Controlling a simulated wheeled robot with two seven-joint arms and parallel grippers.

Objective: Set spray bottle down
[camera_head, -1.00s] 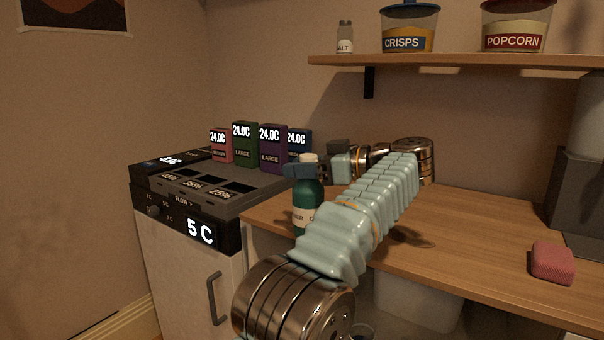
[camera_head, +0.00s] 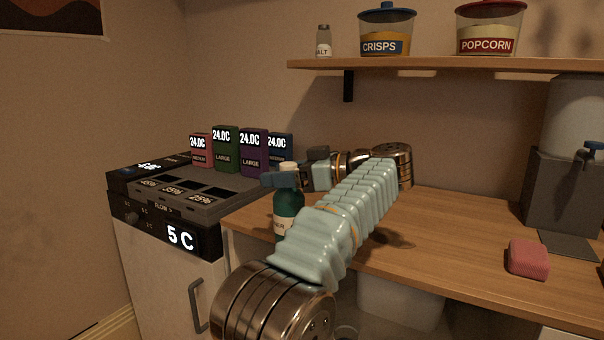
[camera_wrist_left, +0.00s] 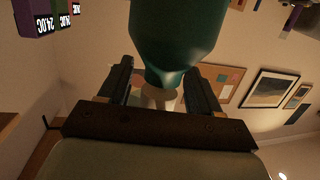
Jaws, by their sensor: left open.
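The spray bottle (camera_head: 287,205) is teal with a pale label and a cream top. It stands upright near the left end of the wooden counter, partly hidden by my left arm. My left gripper (camera_head: 285,180) is at the bottle's upper part, with its jaws open around the neck area. In the left wrist view the bottle (camera_wrist_left: 175,30) appears upside down, its narrow end between the two dark fingers of the left gripper (camera_wrist_left: 160,88). I cannot tell whether the fingers touch it. The bottle's base is hidden by my arm. My right gripper is not in view.
Left of the bottle is a dispenser unit (camera_head: 128,222) reading 5 C, with several coloured boxes (camera_head: 225,150) behind its tray. A pink sponge (camera_head: 527,259) lies on the wooden counter (camera_head: 445,240), which is clear in the middle. A grey machine (camera_head: 563,190) stands at right.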

